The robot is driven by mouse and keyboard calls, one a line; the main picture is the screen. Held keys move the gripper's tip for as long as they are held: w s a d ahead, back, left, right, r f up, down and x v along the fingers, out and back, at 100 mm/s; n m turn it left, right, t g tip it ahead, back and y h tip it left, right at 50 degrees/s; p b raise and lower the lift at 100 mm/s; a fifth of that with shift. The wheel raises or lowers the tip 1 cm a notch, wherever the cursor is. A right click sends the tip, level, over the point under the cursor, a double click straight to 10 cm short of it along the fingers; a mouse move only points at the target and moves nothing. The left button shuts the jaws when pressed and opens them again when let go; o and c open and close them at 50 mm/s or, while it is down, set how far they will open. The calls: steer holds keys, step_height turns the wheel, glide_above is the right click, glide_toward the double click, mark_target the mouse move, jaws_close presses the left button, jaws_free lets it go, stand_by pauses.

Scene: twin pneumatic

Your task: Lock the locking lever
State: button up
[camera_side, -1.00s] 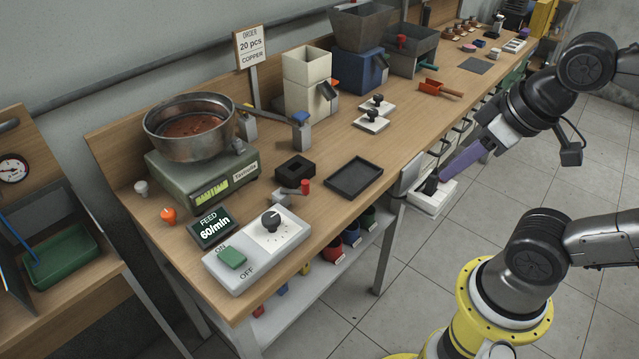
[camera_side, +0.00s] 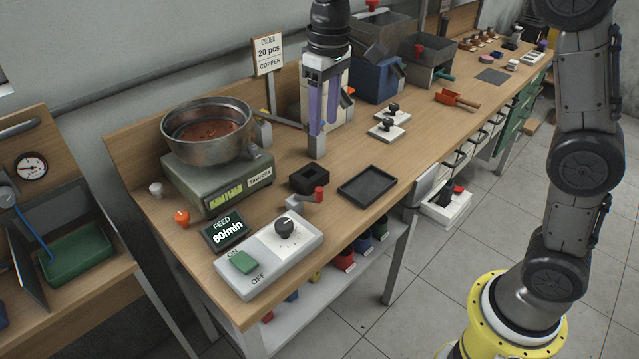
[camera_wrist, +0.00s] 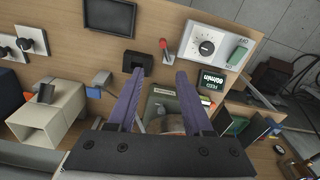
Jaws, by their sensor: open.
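A small lever with a red knob (camera_side: 319,193) and a grey arm (camera_side: 300,203) sits on the bench beside a black block with a square opening (camera_side: 309,178). The red knob (camera_wrist: 163,43) also shows in the wrist view, right of the black block (camera_wrist: 138,62). I cannot tell whether this lever is locked. My gripper (camera_side: 322,122) points down over the bench, behind the block and lever in the side view. Its purple fingers (camera_wrist: 160,76) are apart and empty. A grey post (camera_side: 316,145) shows just below the fingers and is partly hidden by them.
A scale (camera_side: 222,180) with a metal pan (camera_side: 207,145) of copper pieces stands left of my gripper. A black tray (camera_side: 367,186) lies to the right, and a control box (camera_side: 270,262) is at the front edge. A cream hopper (camera_side: 345,115) stands close behind my gripper.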

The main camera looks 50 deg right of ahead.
mark_target(320, 190)
steer(key=shift+g, duration=0.3)
steer(key=f, duration=1.6)
steer(key=shift+w+a+f, duration=0.15)
steer(key=shift+w+a, duration=0.1)
steer(key=shift+a, duration=0.05)
jaws_close()
